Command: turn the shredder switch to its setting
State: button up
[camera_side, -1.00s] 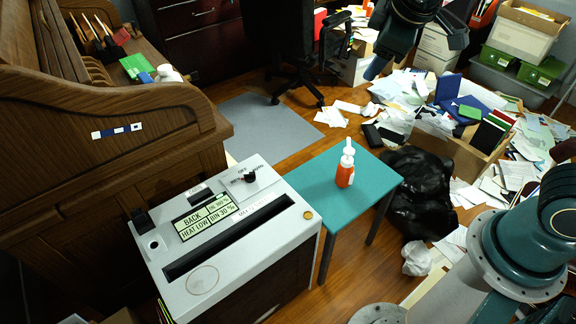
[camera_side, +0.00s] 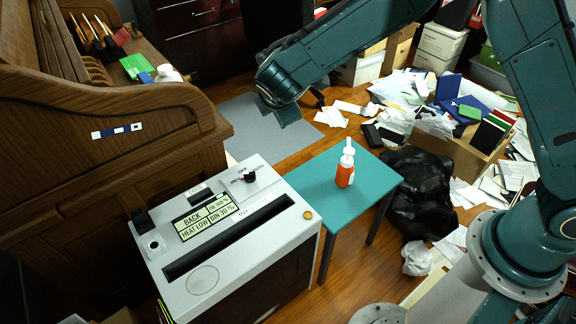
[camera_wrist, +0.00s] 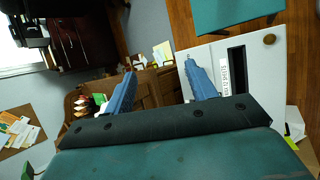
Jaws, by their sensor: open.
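The shredder (camera_side: 290,232) is a white-topped box with a long dark slot. Its switch (camera_side: 250,177) is a small black knob at the far end of the top, with printed labels around it too small to read surely. The shredder top (camera_wrist: 215,65) lies behind the right finger there; I cannot make out the switch.
A wooden roll-top desk (camera_side: 120,110) rises on the left. A black bag (camera_side: 418,190) and scattered papers lie on the floor at right.

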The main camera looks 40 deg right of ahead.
jog(key=w+a+f+n+t+h, duration=0.1)
jog(key=a+f+n, duration=0.2)
jog(key=f, duration=0.3)
jog(key=w+a+f+n+t, duration=0.1)
jog(key=a+f+n, duration=0.25)
jog(key=f, duration=0.25)
jog(key=n+t, duration=0.3)
jog(key=n, duration=0.5)
send_near(249, 174)
jog(key=shift+m+h, duration=0.25)
jog(key=shift+h, duration=0.05)
jog(key=v, duration=0.5)
jog(key=shift+s+a, duration=0.3)
jog(key=shift+s, duration=0.05)
jog(key=shift+f, duration=0.1)
jog(key=shift+x, duration=6.9)
jog(key=c, duration=1)
